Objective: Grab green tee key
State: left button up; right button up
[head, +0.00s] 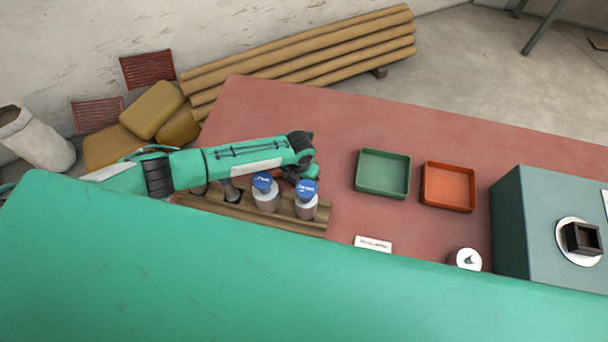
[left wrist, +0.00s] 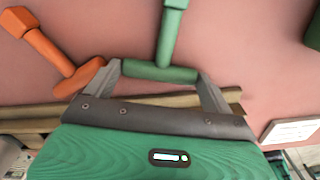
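The green tee key (left wrist: 168,45) lies on the red table in the left wrist view, its shaft pointing away from me. Its crossbar lies between the two fingertips of my left gripper (left wrist: 160,70), which is open wide. The crossbar's ends look close to the fingertips; I cannot tell whether they touch. An orange tee key (left wrist: 45,45) lies to the left, partly behind the left finger. In the head view my left gripper (head: 306,168) is over the table by the wooden rack, and the arm hides the green key. My right gripper is not in view.
The wooden rack (head: 230,210) holds blue-topped bottles (head: 264,190). A green tray (head: 382,174) and an orange tray (head: 448,187) stand to the right. A white label card (head: 373,244) lies in front. A teal box (head: 520,230) bounds the right side.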

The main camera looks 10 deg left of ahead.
pick_arm(q)
jog(key=c, duration=0.5)
jog(key=shift+c, duration=0.2)
jog(key=shift+r, duration=0.15)
